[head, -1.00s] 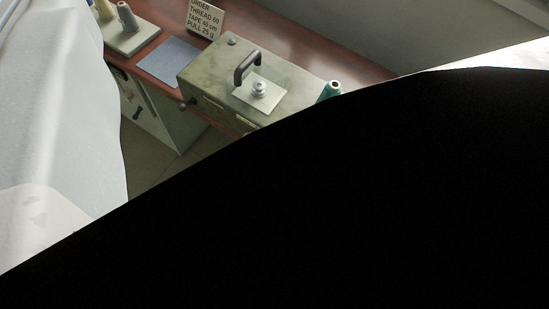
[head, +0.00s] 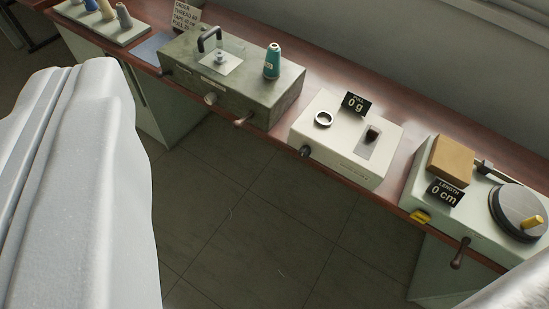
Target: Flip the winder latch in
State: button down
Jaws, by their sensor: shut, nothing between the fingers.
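The green-grey metal box (head: 255,95), which looks like the winder, stands on the bench at upper left. On its top are a pale plate (head: 234,66) with a small round metal spindle (head: 220,58) and a dark bent lever or handle (head: 203,38) beside it, which may be the latch. I cannot tell its setting for sure. A teal thread cone (head: 272,62) stands on the box's right part. Knobs and a brown-tipped lever (head: 243,120) stick out of its front. My gripper is not in view.
Spools stand at far left. Tiled floor (head: 270,220) is clear.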

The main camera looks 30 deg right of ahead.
aim_at(237, 125)
jog(key=z, duration=0.15)
jog(key=k, duration=0.95)
jog(key=z, duration=0.6)
jog(key=i, duration=1.7)
jog(key=u, duration=0.25)
